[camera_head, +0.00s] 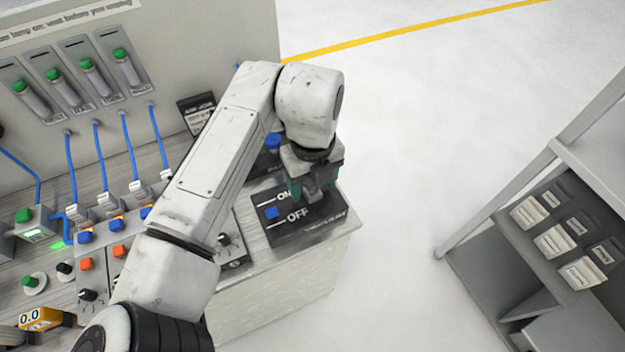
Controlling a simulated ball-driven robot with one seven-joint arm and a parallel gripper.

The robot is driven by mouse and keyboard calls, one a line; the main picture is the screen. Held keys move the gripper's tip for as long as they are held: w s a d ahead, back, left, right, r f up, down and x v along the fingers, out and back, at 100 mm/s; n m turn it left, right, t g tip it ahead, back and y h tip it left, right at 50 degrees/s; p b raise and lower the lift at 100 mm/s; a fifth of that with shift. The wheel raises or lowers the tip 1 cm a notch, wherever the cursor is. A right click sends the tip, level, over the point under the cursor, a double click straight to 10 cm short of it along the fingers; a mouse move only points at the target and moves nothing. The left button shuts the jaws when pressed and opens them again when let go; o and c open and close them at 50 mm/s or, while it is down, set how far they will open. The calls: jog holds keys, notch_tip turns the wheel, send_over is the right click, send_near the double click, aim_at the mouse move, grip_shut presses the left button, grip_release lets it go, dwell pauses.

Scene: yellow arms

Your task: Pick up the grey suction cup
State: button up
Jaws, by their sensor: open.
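My gripper (314,194) points down at the right end of the bench, above a black panel (325,229) marked ON and OFF. It is open. Its fingertips show small and dark, with a teal part beside them. I cannot tell whether anything lies between the fingers. I cannot pick out a grey suction cup for certain. It may be hidden under my gripper or behind my arm.
Grey cylinders with green caps (77,84) hang on the back panel, with blue hoses below. Buttons and knobs (117,251) cover the bench at left. A grey shelf unit (517,278) with small boxes stands at right. Clear floor (420,130) lies between.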

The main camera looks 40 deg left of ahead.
jog(key=c, duration=1)
jog(key=shift+c, duration=0.3)
jog(key=shift+r, duration=0.15)
